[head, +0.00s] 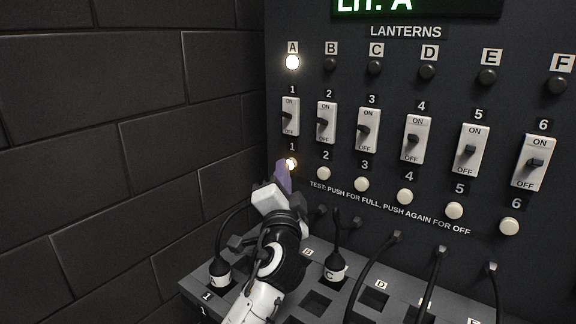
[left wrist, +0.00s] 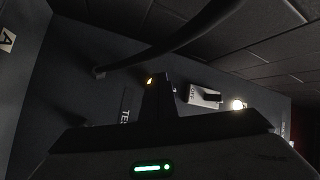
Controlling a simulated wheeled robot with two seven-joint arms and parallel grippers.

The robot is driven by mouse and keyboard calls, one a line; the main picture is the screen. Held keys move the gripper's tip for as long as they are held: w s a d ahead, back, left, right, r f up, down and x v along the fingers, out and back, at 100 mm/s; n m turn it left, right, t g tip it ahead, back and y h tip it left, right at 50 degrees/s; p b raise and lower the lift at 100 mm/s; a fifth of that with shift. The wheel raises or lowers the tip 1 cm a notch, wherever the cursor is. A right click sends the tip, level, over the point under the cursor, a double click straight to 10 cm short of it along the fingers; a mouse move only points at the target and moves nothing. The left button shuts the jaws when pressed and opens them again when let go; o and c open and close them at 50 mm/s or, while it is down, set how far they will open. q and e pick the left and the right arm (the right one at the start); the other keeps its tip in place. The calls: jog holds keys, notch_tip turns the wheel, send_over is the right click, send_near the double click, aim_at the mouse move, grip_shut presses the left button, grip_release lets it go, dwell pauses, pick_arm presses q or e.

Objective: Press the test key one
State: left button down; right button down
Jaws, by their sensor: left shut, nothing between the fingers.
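Test key one (head: 291,163) is a small round button on the dark panel, under switch 1, and it glows yellowish. My left gripper (head: 283,178) is shut and empty, with its purple fingertips at the lower left edge of this key and partly covering it. I cannot tell whether the tips touch it. In the left wrist view a small yellow glow (left wrist: 151,80) shows just past the fingertips. My right gripper is not in view.
Lantern A (head: 292,62) is lit; lanterns B to F are dark. Switches such as switch 1 (head: 290,116) stand above the row of test keys. Below is a grey socket shelf (head: 312,303) with black cables and plugs. A brick wall (head: 90,130) is at left.

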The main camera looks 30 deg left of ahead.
pick_arm(q)
jog(key=shift+s, duration=0.55)
jog(key=s+p, duration=0.1)
jog(key=s, duration=0.5)
jog(key=shift+a, duration=0.3)
dwell(0.3)
